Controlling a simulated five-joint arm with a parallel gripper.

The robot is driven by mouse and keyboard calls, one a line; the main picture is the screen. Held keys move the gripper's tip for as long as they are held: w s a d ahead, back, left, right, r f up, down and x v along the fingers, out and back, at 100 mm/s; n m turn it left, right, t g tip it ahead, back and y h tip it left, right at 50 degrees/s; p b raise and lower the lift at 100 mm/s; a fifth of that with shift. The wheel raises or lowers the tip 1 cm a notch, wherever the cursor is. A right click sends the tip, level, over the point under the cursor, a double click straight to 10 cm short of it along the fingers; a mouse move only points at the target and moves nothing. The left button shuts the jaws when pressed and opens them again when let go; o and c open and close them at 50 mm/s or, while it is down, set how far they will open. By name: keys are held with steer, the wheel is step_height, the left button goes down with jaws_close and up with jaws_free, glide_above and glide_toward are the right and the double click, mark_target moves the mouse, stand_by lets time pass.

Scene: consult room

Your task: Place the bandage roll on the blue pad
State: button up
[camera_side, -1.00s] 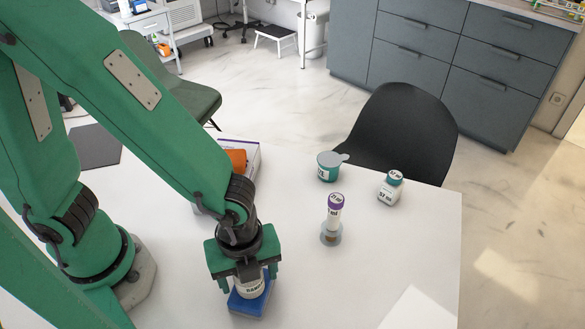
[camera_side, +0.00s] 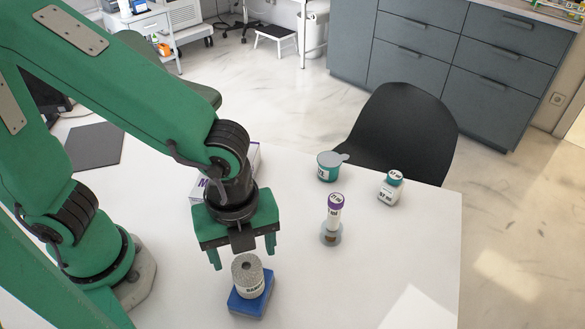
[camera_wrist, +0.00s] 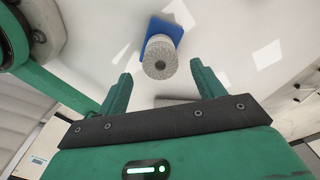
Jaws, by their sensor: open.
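The bandage roll (camera_side: 248,276) is a grey-white cylinder with a hole in its top and dark lettering on its side. It stands upright on the blue pad (camera_side: 237,304) on the white table. My gripper (camera_side: 243,258) is open and empty, above the roll and a little behind it. In the wrist view the roll (camera_wrist: 160,58) shows end-on, past the open fingertips of my gripper (camera_wrist: 158,85) and apart from both. Part of the blue pad (camera_wrist: 166,27) shows behind the roll there.
A white and purple box (camera_side: 198,190) lies behind my gripper. The right front of the table is clear.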

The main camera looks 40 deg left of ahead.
mark_target(246, 264)
steer(key=shift+r, duration=2)
steer(key=w+a+r+n+t, duration=0.2)
steer(key=a+r+n, duration=0.2)
steer(key=a+n, duration=0.7)
steer(key=w+a+r+n+t, duration=0.2)
steer(key=a+r+n+t, duration=0.1)
steer(key=a+n, duration=0.8)
steer(key=shift+r+n+t, duration=0.3)
steer(key=shift+r+n, duration=0.1)
steer(key=shift+n, duration=0.3)
steer(key=shift+w, duration=0.1)
